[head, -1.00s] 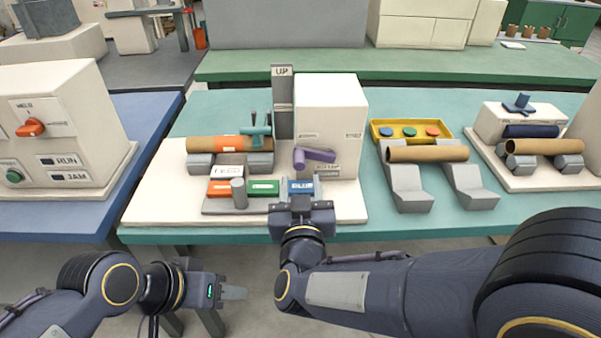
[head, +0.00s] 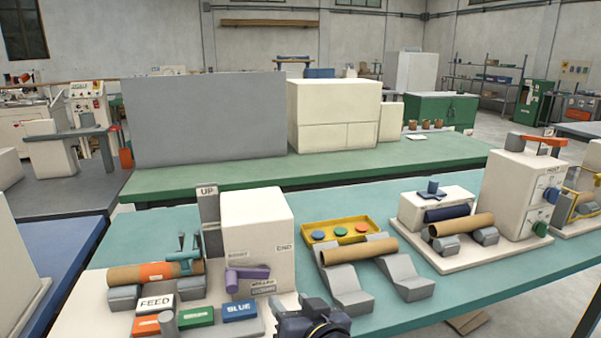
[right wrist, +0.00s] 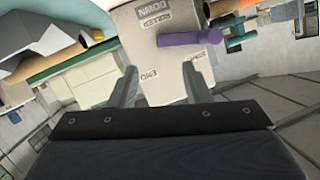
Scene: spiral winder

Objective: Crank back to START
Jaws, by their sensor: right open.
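The purple crank (head: 247,277) is on the front of a white winder box (head: 258,225). My left gripper is out of view.
A cardboard tube with an orange band (head: 155,273) lies left of the box. FEED (head: 155,303), orange, green and BLUE (head: 240,311) blocks sit in front. Right are a yellow tray (head: 342,224), a brown tube (head: 358,250) on grey supports, and free teal table.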

